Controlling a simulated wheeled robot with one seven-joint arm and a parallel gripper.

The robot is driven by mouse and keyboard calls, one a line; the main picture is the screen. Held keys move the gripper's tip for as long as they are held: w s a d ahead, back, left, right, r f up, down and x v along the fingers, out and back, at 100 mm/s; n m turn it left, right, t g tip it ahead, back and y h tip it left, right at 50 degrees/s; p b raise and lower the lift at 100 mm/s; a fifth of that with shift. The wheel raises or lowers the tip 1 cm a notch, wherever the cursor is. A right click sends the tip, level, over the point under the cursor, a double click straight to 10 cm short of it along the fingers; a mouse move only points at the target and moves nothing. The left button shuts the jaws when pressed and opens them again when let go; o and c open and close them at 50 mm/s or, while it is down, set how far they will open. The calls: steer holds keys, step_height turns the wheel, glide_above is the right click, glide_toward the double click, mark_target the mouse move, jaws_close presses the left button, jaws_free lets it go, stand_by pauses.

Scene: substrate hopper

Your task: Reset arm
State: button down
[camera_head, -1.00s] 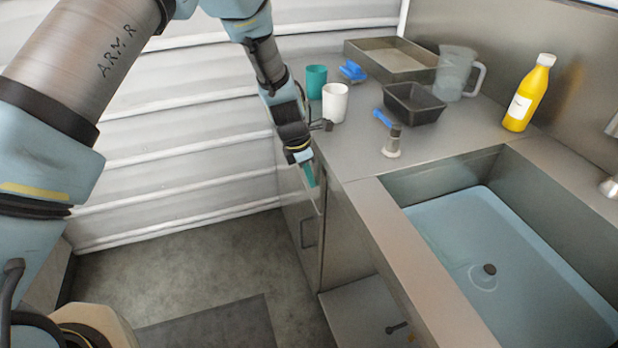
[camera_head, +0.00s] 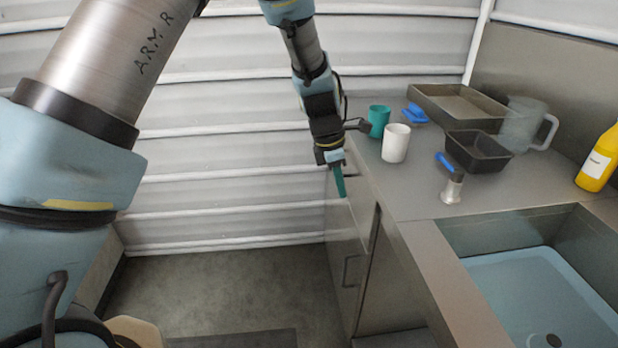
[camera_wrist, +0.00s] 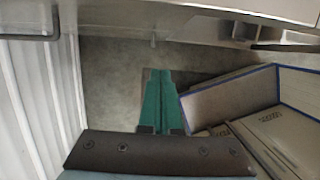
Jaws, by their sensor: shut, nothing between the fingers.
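My gripper (camera_head: 340,182) hangs from my arm at the left front edge of the steel counter (camera_head: 412,192) in the head view, fingers pointing down. Its green fingers are together with nothing between them. In the wrist view the closed green fingers (camera_wrist: 158,100) point down over the grey floor (camera_wrist: 110,75). A cabinet door with a handle (camera_head: 350,270) is below and beside the gripper.
On the counter stand a teal cup (camera_head: 378,121), a white cup (camera_head: 395,144), a black tub (camera_head: 478,150), a metal tray (camera_head: 425,93), a clear jug (camera_head: 522,125) and a yellow bottle (camera_head: 598,163). A sink (camera_head: 535,290) is at right. An open cardboard box (camera_wrist: 235,100) is beside the fingers in the wrist view.

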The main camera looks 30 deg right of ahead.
steer(key=w+a+r+m+t, duration=0.1)
steer(key=w+a+r+m, duration=0.15)
steer(key=a, duration=0.55)
steer(key=w+a+r+m, duration=0.2)
steer(key=w+a, duration=0.2)
steer(key=a, duration=0.3)
steer(key=w+a+r+m+t, duration=0.15)
steer(key=w+a, duration=0.25)
steer(key=a, duration=0.4)
steer(key=s+a+r+m+y, duration=0.1)
steer(key=s+a+r+m, duration=0.1)
steer(key=a, duration=0.9)
steer(key=s+a+r+m+y, duration=0.1)
steer(key=s+a+m, duration=0.3)
steer(key=a, duration=0.8)
steer(key=shift+a+r+m, duration=0.25)
steer(key=shift+r+m, duration=0.3)
steer(key=shift+m, duration=0.45)
